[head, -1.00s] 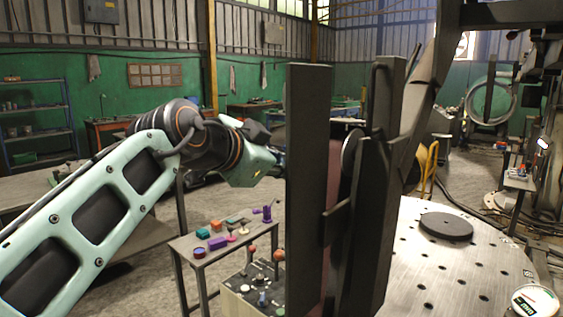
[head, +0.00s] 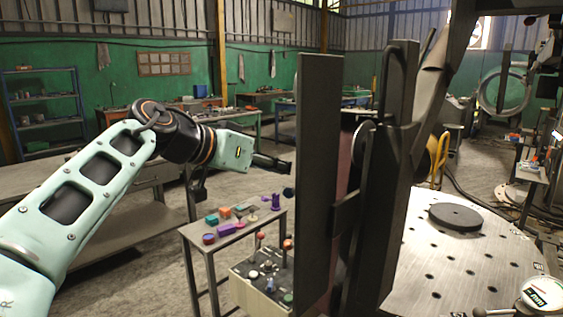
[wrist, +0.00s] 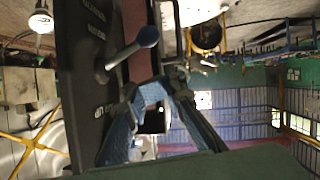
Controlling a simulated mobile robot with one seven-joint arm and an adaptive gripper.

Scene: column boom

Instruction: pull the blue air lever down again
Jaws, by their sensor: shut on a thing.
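The blue air lever (wrist: 147,37) shows in the wrist view as a grey rod with a dark blue ball knob, jutting from a dark panel (wrist: 90,85) with white lettering. Its knob (head: 288,192) shows small in the head view beside the upright dark plate (head: 318,180). The fingertips look apart from the lever knob. In the head view my gripper (head: 284,167) sits just above the knob, close to the plate's left edge.
A small table (head: 235,234) with several coloured parts stands below my arm. A control box (head: 262,280) with knobs is beside it. A perforated round table (head: 440,265) with a dark disc (head: 455,217) lies right of the dark uprights. Open floor lies behind the small table.

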